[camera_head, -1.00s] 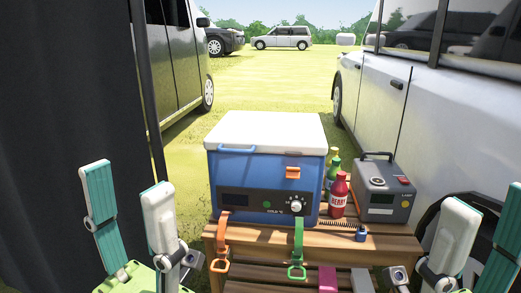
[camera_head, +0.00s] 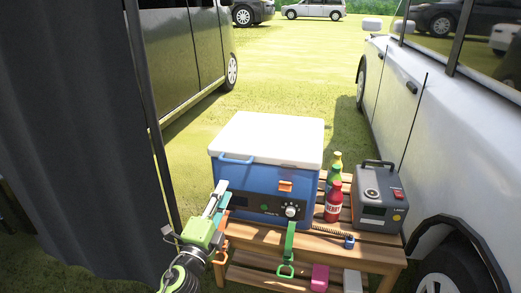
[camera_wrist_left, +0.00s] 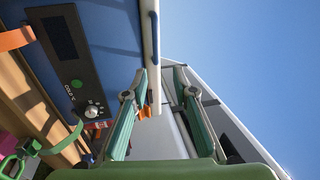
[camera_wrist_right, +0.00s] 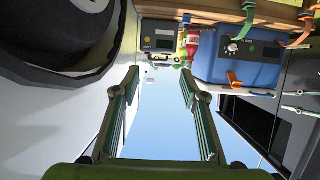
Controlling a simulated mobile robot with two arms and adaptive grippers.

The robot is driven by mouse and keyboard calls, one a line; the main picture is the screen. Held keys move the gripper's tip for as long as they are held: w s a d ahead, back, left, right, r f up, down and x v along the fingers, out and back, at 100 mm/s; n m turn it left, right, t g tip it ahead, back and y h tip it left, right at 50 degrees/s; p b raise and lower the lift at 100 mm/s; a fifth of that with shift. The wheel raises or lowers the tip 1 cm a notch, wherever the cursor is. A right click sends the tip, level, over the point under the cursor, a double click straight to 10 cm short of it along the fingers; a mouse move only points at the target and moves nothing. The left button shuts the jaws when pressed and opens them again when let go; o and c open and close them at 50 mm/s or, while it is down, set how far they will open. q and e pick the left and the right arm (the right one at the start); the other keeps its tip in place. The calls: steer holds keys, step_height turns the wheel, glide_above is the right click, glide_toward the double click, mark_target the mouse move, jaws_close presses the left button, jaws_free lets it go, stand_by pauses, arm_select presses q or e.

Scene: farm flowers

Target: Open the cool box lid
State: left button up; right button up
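The cool box has a blue body (camera_head: 235,181) and a white lid (camera_head: 268,137), which is closed. A blue handle (camera_head: 237,159) is on the lid's front edge, and an orange latch (camera_head: 286,186) is on the front. My left gripper (camera_head: 218,196) is at the box's front left, below the handle. In the left wrist view its fingers (camera_wrist_left: 160,80) are apart with nothing held between them; the lid edge and handle (camera_wrist_left: 154,35) show beyond. My right gripper (camera_wrist_right: 158,82) is open and empty in its wrist view, out of the head view, with the cool box (camera_wrist_right: 230,60) farther off.
The box stands on a slatted wooden table (camera_head: 365,251). A red bottle (camera_head: 334,203), a green bottle (camera_head: 335,168) and a grey power unit (camera_head: 379,199) stand on its right. A dark curtain (camera_head: 70,130) hangs left; a white car (camera_head: 440,130) is close on the right.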

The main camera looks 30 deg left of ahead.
arm_select(q)
steer(key=a, duration=0.1)
glide_toward(234, 162)
steer(key=w, duration=0.3)
steer(key=shift+g+y, duration=0.3)
steer(key=shift+a+r+x, duration=0.1)
steer(key=shift+x, duration=1.8)
steer(key=shift+a+r+x, duration=0.15)
steer(key=shift+x, duration=1.75)
arm_select(e)
steer(key=shift+s+d+f+g+h, duration=0.35)
steer(key=shift+s+f, duration=0.2)
steer(key=shift+f, duration=0.25)
arm_select(q)
steer(key=shift+s, duration=0.1)
jaws_close()
